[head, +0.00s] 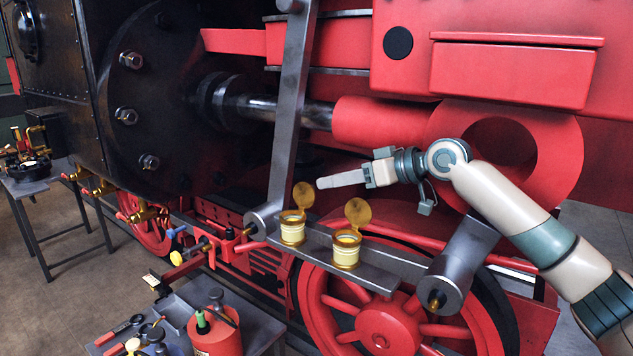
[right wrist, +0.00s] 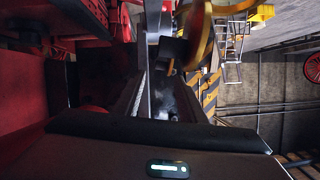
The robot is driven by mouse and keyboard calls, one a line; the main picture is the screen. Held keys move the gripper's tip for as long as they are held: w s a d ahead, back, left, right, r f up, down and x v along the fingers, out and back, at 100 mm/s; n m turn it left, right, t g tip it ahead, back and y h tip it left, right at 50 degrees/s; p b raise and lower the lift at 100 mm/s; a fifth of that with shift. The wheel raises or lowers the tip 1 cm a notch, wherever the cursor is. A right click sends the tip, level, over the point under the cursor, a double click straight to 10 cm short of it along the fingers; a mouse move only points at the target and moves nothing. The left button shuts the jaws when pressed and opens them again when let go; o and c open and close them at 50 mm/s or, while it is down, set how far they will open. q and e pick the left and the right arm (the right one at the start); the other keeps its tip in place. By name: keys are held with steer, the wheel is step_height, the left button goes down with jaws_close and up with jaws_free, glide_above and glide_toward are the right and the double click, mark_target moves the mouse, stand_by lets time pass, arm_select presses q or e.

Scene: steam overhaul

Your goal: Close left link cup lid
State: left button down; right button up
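The left link cup (head: 292,230) is a cream and brass cup on the grey link bar. Its round brass lid (head: 303,195) stands open, tilted up above the cup's rim. The right link cup (head: 346,250) stands beside it with its own lid (head: 358,211) also standing open. My right gripper (head: 319,183) comes in from the right, its pale fingers pointing left. In the picture its tip lies just right of the left lid; contact cannot be told. Its fingers show as one slab, so the opening is unclear. My left gripper is not in view.
A sloping grey rod (head: 291,110) rises behind the left cup. The big red wheel (head: 385,325) lies below the link bar. A low cart with a red can (head: 215,335) and tools stands at the front. The right wrist view shows a blurred brass ring (right wrist: 199,35) close up.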

mark_target(307, 196)
steer(key=p+x, duration=0.3)
steer(key=x, duration=0.3)
